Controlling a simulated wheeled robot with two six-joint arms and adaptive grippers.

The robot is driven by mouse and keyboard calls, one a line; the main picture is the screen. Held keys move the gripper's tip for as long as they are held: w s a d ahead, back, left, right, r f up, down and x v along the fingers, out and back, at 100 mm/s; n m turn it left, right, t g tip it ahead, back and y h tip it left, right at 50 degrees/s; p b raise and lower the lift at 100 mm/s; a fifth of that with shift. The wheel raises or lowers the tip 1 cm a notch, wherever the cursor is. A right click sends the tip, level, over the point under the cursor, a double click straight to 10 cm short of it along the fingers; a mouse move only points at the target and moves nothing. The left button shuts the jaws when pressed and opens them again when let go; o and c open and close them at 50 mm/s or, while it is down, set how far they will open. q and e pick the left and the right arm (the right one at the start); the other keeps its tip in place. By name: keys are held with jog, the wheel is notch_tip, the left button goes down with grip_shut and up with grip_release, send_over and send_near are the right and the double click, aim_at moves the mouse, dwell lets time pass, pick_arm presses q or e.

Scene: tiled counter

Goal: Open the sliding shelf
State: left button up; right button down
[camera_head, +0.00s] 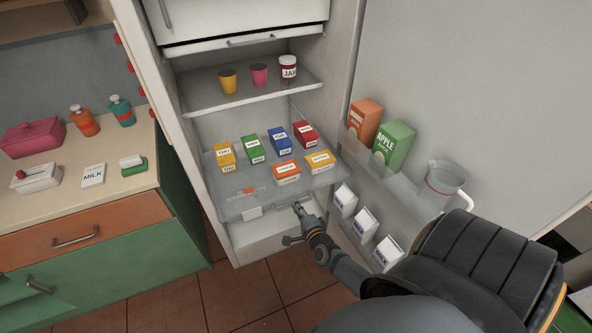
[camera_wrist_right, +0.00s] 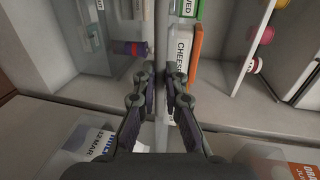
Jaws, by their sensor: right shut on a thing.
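The sliding shelf (camera_head: 231,207) is a clear glass-like panel in the open fridge, below a fixed upper shelf. Several small labelled boxes stand or lie on it, among them a yellow box (camera_head: 225,156), a green box (camera_head: 252,149), a blue box (camera_head: 279,141) and a red box (camera_head: 305,134). My right gripper (camera_head: 299,208) is at the shelf's front edge, right of centre. In the right wrist view the fingers (camera_wrist_right: 161,82) are closed on the thin clear edge of the shelf. My left gripper is not in view.
The fridge door (camera_head: 455,85) stands open on the right; its racks hold juice cartons (camera_head: 394,147), a jug (camera_head: 440,182) and milk cartons (camera_head: 363,219). The upper shelf (camera_head: 235,100) holds cups and a jar (camera_head: 288,69). A counter (camera_head: 130,166) stands left. The tiled floor in front is clear.

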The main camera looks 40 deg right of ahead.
jog(key=c, duration=1.4)
grip_release()
jog(key=v, duration=1.2)
